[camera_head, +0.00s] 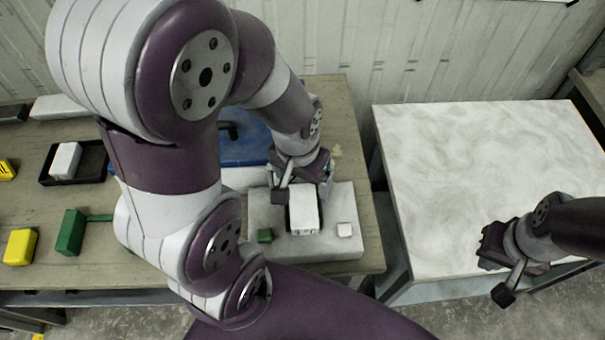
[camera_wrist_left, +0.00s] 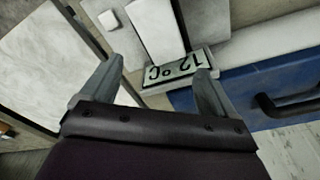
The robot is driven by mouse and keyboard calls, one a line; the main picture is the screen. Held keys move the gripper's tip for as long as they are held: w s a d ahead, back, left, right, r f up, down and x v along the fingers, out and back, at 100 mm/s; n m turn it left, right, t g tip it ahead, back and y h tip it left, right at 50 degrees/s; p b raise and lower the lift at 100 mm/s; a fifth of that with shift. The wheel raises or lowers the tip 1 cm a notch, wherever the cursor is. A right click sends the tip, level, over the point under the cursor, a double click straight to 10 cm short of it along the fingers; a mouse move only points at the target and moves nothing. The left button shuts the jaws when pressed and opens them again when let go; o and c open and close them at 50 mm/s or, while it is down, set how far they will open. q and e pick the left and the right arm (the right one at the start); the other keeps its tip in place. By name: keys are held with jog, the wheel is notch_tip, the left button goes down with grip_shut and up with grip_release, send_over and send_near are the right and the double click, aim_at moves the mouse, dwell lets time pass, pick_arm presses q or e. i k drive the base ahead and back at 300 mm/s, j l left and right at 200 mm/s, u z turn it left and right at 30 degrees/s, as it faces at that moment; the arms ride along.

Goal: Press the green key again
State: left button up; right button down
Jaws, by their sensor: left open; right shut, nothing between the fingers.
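A small green key (camera_head: 265,235) sits at the front left of a grey panel (camera_head: 325,247) on the wooden table. A white key (camera_head: 344,230) is at its front right; a white square also shows in the left wrist view (camera_wrist_left: 108,20). A white block (camera_head: 304,212) stands between the keys. My left gripper (camera_head: 303,191) is open above the panel, behind the green key and apart from it. My right gripper (camera_head: 497,272) is shut and empty.
A larger green block (camera_head: 70,232), a yellow block (camera_head: 20,246) and a black tray (camera_head: 88,174) holding a white block are at the left. A blue thing (camera_head: 243,150) lies behind the panel. The pale table (camera_head: 480,165) at the right is clear. My left arm hides the middle.

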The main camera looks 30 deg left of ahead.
aim_at(263, 236)
jog(key=u, duration=0.4)
jog(key=k+l+u, duration=0.1)
jog(key=u, duration=0.3)
jog(key=k+u, duration=0.1)
jog(key=u, duration=0.25)
jog(key=k+u, duration=0.1)
jog(key=u, duration=0.3)
